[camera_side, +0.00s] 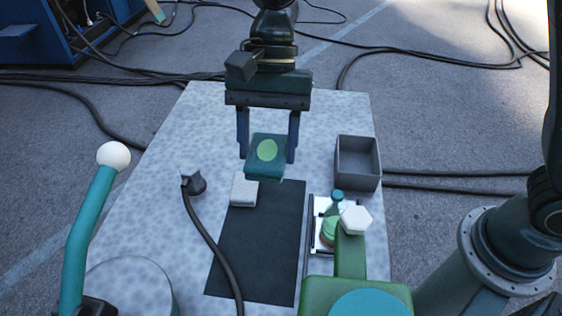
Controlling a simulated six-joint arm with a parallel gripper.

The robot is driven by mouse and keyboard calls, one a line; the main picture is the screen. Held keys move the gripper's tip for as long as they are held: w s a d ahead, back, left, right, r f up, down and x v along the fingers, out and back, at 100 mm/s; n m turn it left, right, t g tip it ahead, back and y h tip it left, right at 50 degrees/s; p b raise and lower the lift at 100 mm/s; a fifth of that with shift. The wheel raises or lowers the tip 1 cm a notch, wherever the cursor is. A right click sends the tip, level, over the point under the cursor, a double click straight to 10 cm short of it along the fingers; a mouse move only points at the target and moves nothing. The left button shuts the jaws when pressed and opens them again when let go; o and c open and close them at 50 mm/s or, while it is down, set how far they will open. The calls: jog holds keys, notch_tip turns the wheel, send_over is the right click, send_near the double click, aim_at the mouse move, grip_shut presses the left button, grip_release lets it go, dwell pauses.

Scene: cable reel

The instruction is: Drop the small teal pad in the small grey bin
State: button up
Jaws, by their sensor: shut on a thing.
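The small teal pad (266,158) has a lighter green oval on its face. My gripper (267,150) is shut on it, with one finger at each side, and appears to hold it above the table near the dark mat's far end. The small grey bin (357,163) is open-topped and stands to the right of my gripper, apart from the pad. The visible part of its inside looks empty.
A dark mat (257,250) lies on the speckled table (165,215). A white block (244,190) sits at its far left corner. A black plug with cable (197,183) lies left. A teal lever (85,235) and green fixture (352,285) stand in front.

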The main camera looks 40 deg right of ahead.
jog(key=d+f, duration=0.4)
jog(key=d, duration=0.8)
jog(key=d+f, duration=0.3)
jog(key=d, duration=0.9)
jog(key=shift+d+f, duration=0.3)
jog(key=shift+f, duration=0.1)
jog(key=shift+w+f, duration=0.1)
jog(key=shift+f, duration=0.1)
jog(key=shift+f, duration=2.3)
jog(key=o, duration=1.1)
jog(key=shift+o, duration=0.2)
